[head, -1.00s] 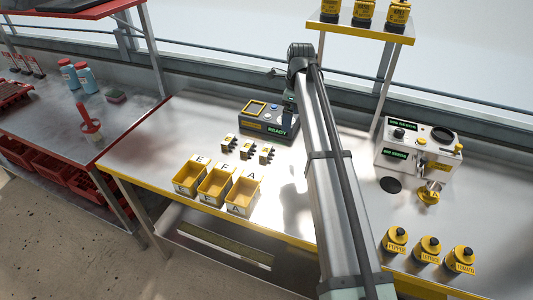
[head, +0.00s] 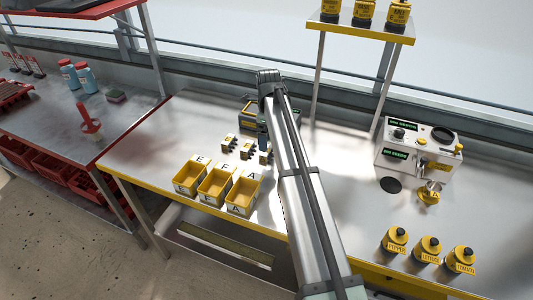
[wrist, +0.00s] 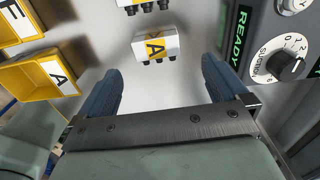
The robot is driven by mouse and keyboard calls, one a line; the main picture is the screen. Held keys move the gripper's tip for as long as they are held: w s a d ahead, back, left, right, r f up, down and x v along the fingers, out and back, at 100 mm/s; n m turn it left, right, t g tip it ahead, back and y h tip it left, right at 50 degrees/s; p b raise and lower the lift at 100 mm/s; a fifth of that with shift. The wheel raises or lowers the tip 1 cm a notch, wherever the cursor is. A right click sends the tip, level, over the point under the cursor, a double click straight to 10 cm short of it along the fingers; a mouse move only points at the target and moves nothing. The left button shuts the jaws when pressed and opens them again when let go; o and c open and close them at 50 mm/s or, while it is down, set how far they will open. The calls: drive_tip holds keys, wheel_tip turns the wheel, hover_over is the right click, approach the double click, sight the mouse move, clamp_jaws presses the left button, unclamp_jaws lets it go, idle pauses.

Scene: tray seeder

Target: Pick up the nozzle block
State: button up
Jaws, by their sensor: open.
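Three small white nozzle blocks with yellow labels stand in a row on the steel bench: the left one (head: 229,141), the middle one (head: 246,151) and the right one (head: 265,157), which is partly hidden by my arm. In the wrist view a nozzle block marked A (wrist: 156,46) lies just beyond my fingertips, roughly centred between them and apart from both. Part of another block (wrist: 146,5) shows at the top edge. My gripper (wrist: 161,78) is open and empty, its two blue fingers wide apart. In the head view my arm mostly hides it.
Yellow lettered bins (head: 186,190) stand in front of the blocks; one marked A (wrist: 33,78) is left of my fingers. A grey control box with a READY display (wrist: 238,35) and dial is close on the right. A seeder machine (head: 418,145) and seasoning-like jars (head: 428,249) stand farther right.

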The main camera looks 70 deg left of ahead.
drive_tip(key=shift+s+f, duration=0.2)
drive_tip(key=shift+f, duration=1.25)
drive_tip(key=shift+s+f, duration=0.15)
drive_tip(key=shift+f, duration=1.3)
drive_tip(key=shift+c, duration=0.5)
drive_tip(key=c, duration=1.1)
wheel_tip(320, 180, up, 9)
drive_tip(key=w+a+r, duration=0.1)
drive_tip(key=a+r, duration=0.1)
drive_tip(key=a, duration=0.5)
drive_tip(key=w+a+r, duration=0.1)
drive_tip(key=a+r, duration=0.1)
drive_tip(key=a, duration=0.5)
drive_tip(key=w+a+r, duration=0.2)
drive_tip(key=a+r, duration=0.1)
drive_tip(key=a, duration=0.4)
drive_tip(key=shift+a, duration=0.15)
